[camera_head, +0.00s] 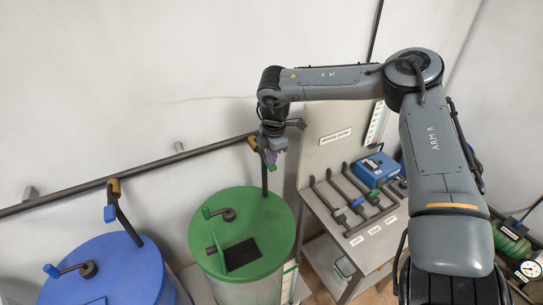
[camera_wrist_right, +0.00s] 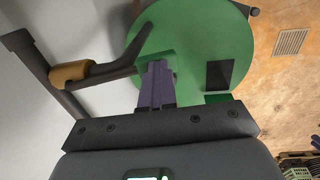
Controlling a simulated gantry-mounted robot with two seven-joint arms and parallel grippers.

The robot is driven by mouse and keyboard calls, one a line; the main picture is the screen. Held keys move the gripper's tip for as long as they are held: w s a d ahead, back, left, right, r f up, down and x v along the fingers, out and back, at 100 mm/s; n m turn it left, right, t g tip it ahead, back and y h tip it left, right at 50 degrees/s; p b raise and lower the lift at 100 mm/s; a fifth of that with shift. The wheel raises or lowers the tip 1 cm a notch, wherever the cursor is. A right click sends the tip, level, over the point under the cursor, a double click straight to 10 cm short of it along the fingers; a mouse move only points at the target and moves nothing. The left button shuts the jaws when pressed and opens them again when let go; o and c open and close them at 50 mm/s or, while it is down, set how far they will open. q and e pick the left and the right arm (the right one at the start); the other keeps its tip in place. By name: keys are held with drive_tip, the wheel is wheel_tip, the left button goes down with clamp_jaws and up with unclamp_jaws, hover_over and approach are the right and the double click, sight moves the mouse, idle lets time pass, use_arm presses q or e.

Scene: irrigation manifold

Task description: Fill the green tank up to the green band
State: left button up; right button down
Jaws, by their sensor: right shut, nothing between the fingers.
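The green tank (camera_head: 262,268) stands at the centre, with a green lid that also shows in the wrist view (camera_wrist_right: 215,35). A pale level strip (camera_head: 288,281) runs down its side; I cannot make out the green band or the liquid level. Above the lid, a branch pipe with an orange collar (camera_wrist_right: 68,73) leaves the wall pipe and ends in a spout (camera_wrist_right: 138,42). My right gripper (camera_head: 270,155) is shut and empty, its purple fingers (camera_wrist_right: 157,84) at the green tap handle (camera_wrist_right: 170,58) by this branch. I cannot tell whether they touch. My left gripper is not in view.
A blue tank (camera_head: 110,272) stands left, under its own branch with a blue handle (camera_head: 110,213). The wall pipe (camera_head: 62,196) runs behind both. At right, a bench (camera_head: 320,206) holds several dark pipes with valves and a blue box (camera_head: 375,169).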

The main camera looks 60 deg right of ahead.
drive_tip(key=shift+s+f, duration=0.25)
drive_tip(key=shift+f, duration=0.2)
drive_tip(key=r+p, duration=0.2)
drive_tip(key=r, duration=0.1)
drive_tip(key=r+p, duration=0.1)
drive_tip(key=r, duration=0.1)
drive_tip(key=shift+s+a+p, duration=0.25)
drive_tip(key=shift+a+p, duration=0.05)
drive_tip(key=shift+p, duration=0.1)
drive_tip(key=shift+a+r+b, duration=0.15)
drive_tip(key=shift+r+b, duration=0.2)
drive_tip(key=shift+b, duration=0.2)
wheel_tip(320, 180, up, 9)
drive_tip(key=s+a+b, duration=0.1)
drive_tip(key=s, duration=0.1)
drive_tip(key=shift+a+f, duration=0.15)
